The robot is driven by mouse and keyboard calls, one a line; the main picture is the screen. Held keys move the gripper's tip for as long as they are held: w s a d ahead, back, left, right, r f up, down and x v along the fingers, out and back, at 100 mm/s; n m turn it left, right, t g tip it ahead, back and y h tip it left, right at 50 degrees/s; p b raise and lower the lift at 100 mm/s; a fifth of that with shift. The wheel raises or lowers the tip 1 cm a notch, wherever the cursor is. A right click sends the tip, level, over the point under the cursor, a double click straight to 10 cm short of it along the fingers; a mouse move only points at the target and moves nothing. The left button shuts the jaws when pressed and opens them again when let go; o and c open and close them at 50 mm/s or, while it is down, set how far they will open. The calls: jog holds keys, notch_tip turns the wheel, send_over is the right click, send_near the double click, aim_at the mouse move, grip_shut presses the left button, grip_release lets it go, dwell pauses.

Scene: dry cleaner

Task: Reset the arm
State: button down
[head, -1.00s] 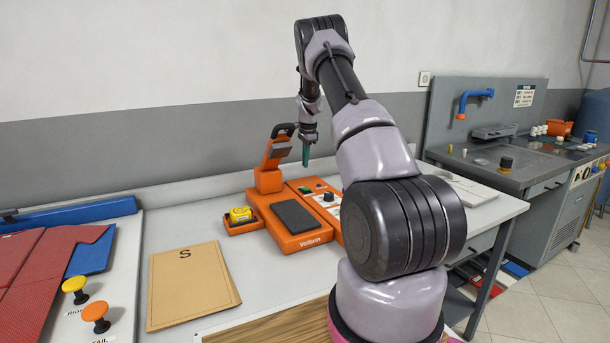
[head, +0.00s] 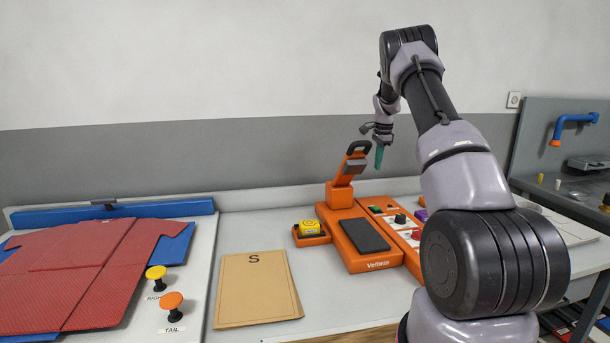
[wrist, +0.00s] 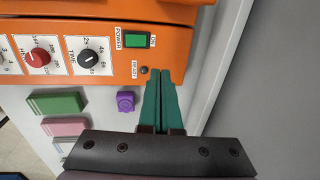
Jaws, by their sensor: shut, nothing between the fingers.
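My gripper (head: 379,157) is raised above the back of the orange machine (head: 367,258) marked Vellaris, with its green fingers pointing down. In the wrist view its two green fingers (wrist: 162,103) lie side by side, shut and empty. They show in front of the machine's panel (wrist: 108,46), near a small dark button and a green power switch (wrist: 136,40). My arm bends up from the right side of the head view and hides part of the table.
A brown folder (head: 256,290) marked S lies left of the machine. A red garment (head: 80,270) lies on a board with a yellow knob (head: 156,273) and an orange knob (head: 172,301). A yellow item (head: 310,228) sits in a small orange tray. Coloured blocks (wrist: 56,103) show in the wrist view.

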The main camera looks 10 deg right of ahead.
jog(key=s+a+r+n+t, duration=0.1)
jog(key=s+a+r+n, duration=0.1)
jog(key=s+a+r, duration=0.35)
jog(key=s+a+r+n+t+y, duration=0.1)
jog(key=s+a+r+n, duration=0.15)
jog(key=s+r, duration=0.55)
jog(key=s+a+r+n+t, duration=0.1)
jog(key=s+a+r, duration=0.3)
jog(key=r, duration=0.5)
jog(key=s+a+r+n+t, duration=0.1)
jog(key=s+a+r+n, duration=0.15)
jog(key=s, duration=0.45)
jog(key=s+a+r+n, duration=0.15)
jog(key=s+a, duration=0.25)
jog(key=s, duration=0.4)
jog(key=s+a+f+n, duration=0.1)
jog(key=s+a+n, duration=0.1)
jog(key=s, duration=0.5)
jog(key=s+a+f+n+t+y, duration=0.1)
jog(key=s+a+f+n, duration=0.1)
jog(key=s, duration=0.5)
jog(key=shift+s+f+t, duration=0.2)
jog(key=shift+t, duration=0.1)
